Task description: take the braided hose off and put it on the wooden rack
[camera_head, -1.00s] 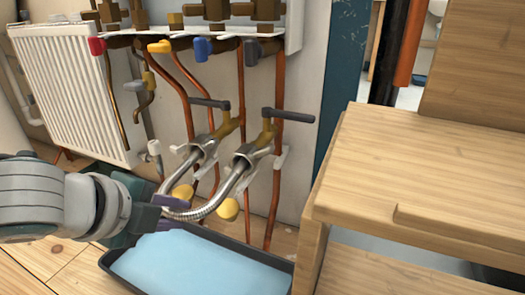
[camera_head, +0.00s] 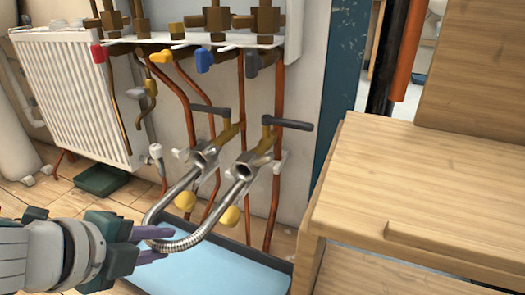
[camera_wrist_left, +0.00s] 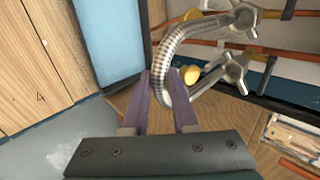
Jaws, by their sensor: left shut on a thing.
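The braided hose (camera_head: 182,243) is a silver U-shaped loop hanging below two brass valves (camera_head: 228,132) with dark lever handles. Its metal end nuts sit just below and in front of the valves. The nearer end shows a dark opening, but I cannot tell for both ends whether they are fully clear. My left gripper (camera_head: 152,246) is shut on the lower bend of the hose. In the left wrist view the hose (camera_wrist_left: 178,45) passes between the purple fingers of the gripper (camera_wrist_left: 162,95). The wooden rack (camera_head: 430,190) stands at the right, with its top bare. My right gripper is not in view.
A dark tray (camera_head: 255,252) with a blue inside lies on the floor below the hose. Copper pipes (camera_head: 277,190) run down the wall close behind. A white radiator (camera_head: 70,95) stands at left. A small green box (camera_head: 100,180) is on the floor.

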